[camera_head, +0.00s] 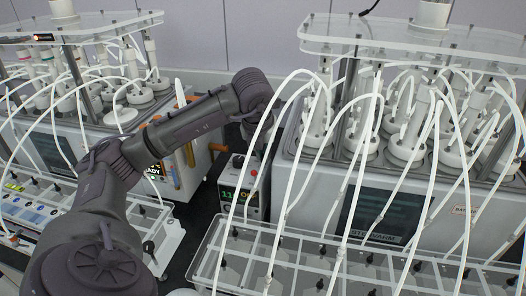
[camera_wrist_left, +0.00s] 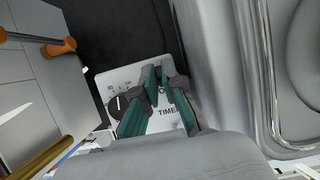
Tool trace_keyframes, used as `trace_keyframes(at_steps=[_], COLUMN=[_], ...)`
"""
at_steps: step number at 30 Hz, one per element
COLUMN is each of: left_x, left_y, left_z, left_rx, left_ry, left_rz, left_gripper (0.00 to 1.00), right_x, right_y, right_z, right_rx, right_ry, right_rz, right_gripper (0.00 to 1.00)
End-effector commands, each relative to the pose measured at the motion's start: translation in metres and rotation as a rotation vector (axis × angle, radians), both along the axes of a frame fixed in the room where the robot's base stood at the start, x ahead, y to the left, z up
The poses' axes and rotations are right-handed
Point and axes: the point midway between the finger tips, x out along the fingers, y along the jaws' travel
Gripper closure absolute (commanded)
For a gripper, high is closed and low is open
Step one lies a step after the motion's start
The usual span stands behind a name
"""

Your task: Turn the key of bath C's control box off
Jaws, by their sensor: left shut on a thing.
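The control box (camera_head: 243,187) stands in the gap between the two baths, with green digits on a dark display and a small red spot at its upper right. In the left wrist view its pale face (camera_wrist_left: 120,78) shows a black dial (camera_wrist_left: 118,103) and lettering that reads TIMER. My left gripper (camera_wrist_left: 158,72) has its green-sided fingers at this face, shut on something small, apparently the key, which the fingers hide. In the head view my left arm reaches over the gap, and its fingers cannot be made out. My right gripper is not in view.
Another bath (camera_head: 50,145) stands at left. A clear divided rack (camera_head: 300,262) sits in front. White tubes hang close to the control box. An orange-handled thing (camera_wrist_left: 60,46) shows beside it.

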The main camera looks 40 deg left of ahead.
Motion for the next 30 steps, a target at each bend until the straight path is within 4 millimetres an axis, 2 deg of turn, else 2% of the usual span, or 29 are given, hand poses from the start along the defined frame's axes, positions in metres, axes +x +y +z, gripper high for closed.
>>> trace_keyframes(at_steps=[14, 15, 18, 30], left_x=[0.0005, 0.0006, 0.0004, -0.0011], left_y=[0.0007, 0.0007, 0.0006, -0.0010], left_z=[0.0012, 0.0012, 0.0010, 0.0058], left_rx=[0.000, 0.000, 0.000, 0.000], left_ry=[-0.003, -0.003, -0.002, -0.003], left_rz=[0.014, 0.014, 0.014, 0.011], left_gripper=[1.00, 0.85, 0.68, 0.67], right_x=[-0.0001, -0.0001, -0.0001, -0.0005], right_y=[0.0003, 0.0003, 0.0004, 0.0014], right_z=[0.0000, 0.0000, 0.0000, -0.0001], right_rx=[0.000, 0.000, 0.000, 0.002], right_ry=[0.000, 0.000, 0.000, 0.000], right_rz=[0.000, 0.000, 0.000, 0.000], right_gripper=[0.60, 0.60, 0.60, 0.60])
